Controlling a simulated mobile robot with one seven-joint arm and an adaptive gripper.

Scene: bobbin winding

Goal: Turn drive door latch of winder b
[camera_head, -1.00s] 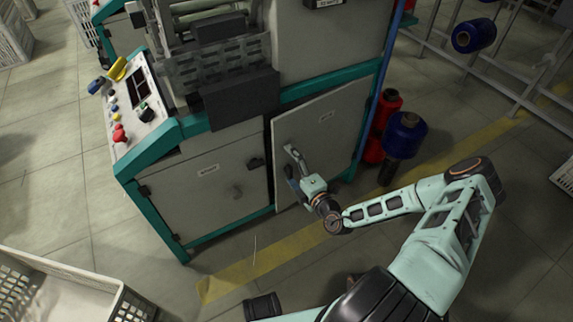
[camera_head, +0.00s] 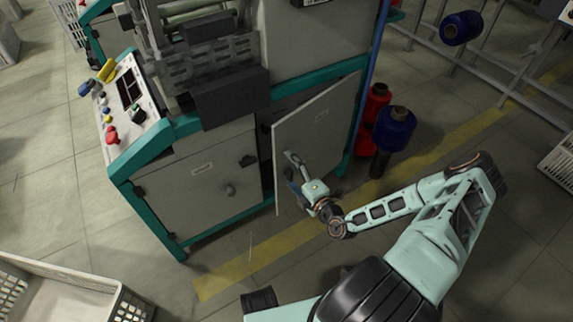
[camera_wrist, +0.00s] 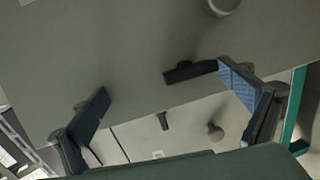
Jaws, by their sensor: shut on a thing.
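In the wrist view the door panel (camera_wrist: 120,50) fills the upper part. My gripper (camera_head: 297,172) is at the lower left of the door, at its latch. In the wrist view the dark latch (camera_wrist: 190,72) lies against the right finger, and the left finger stands well to its left. In the head view the latch is hidden by the gripper.
A second, closed grey door (camera_head: 205,185) with a knob is to the left. A control panel (camera_head: 128,100) with buttons is above it. Red (camera_head: 375,105) and blue (camera_head: 394,128) bobbins stand close right of the open door. A white crate (camera_head: 60,290) is at lower left.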

